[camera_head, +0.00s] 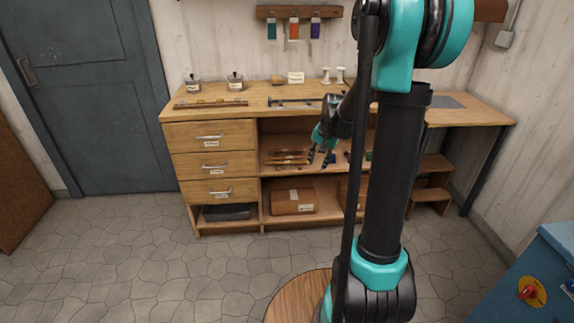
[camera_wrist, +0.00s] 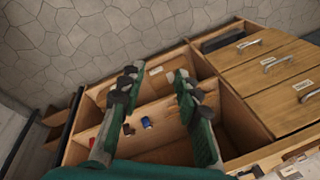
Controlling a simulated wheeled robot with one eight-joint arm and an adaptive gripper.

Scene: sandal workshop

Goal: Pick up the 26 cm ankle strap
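Several thin brown strips (camera_head: 285,158), which may be straps, lie on the middle open shelf of the wooden bench in the head view. I cannot tell which, if any, is the 26 cm ankle strap; no size label is readable. My gripper (camera_head: 321,160) is in front of that shelf, just right of the strips. In the wrist view my gripper (camera_wrist: 156,74) has its two fingers wide apart with nothing between them. A small blue item (camera_wrist: 147,122) and a dark red item (camera_wrist: 128,129) show beyond the fingers on a shelf.
The bench (camera_head: 255,118) has drawers (camera_head: 213,162) on the left and tools on top. A round wooden top (camera_head: 290,295) stands near my arm, and a blue cabinet (camera_head: 545,265) is at right. The left floor is clear.

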